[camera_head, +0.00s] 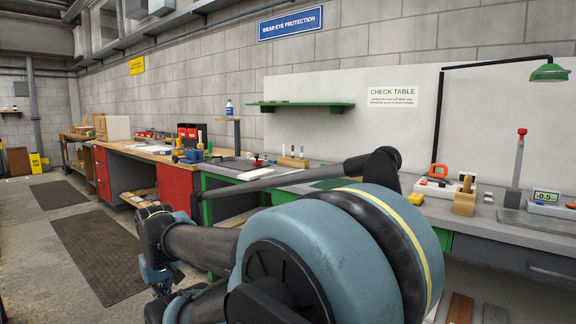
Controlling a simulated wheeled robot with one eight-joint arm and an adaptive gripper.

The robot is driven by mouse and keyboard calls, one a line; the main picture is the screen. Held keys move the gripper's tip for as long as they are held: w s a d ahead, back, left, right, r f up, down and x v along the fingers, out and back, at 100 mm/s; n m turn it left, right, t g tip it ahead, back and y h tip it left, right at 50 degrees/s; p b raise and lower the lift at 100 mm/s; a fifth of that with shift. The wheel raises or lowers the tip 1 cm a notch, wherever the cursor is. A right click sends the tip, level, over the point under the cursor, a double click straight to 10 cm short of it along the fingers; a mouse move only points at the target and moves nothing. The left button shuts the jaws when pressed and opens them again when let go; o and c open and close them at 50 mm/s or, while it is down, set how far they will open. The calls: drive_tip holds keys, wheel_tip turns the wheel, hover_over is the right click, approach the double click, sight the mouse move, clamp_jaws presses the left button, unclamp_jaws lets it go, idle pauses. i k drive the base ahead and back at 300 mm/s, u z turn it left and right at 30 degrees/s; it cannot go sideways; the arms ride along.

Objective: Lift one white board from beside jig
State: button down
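A flat white board (258,173) lies on the green-framed check table, toward its left end. Whether it is one board or several stacked is too small to tell. A dark flat plate (236,163) lies just behind it, and a small red-knobbed item (258,160) stands beside it; I cannot tell which is the jig. My arm's large blue-grey joint fills the lower middle and hides part of the table. My gripper (155,278) seems to be at the lower left, over the floor, well short of the board and partly hidden; its fingers are not clear.
A wooden block with pegs (292,162) stands right of the board. A red-and-white tool tray (440,187), a wooden block (465,200) and a red-topped lever stand (518,165) are farther right. A red cabinet (175,188) adjoins on the left. The floor at left is clear, with dark mats (100,250).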

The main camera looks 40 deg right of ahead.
sight(263, 172)
drive_tip(key=z, duration=0.5)
drive_tip(key=i, duration=0.9)
drive_tip(key=z, duration=1.15)
drive_tip(key=i, duration=0.55)
drive_tip(key=z, duration=0.3)
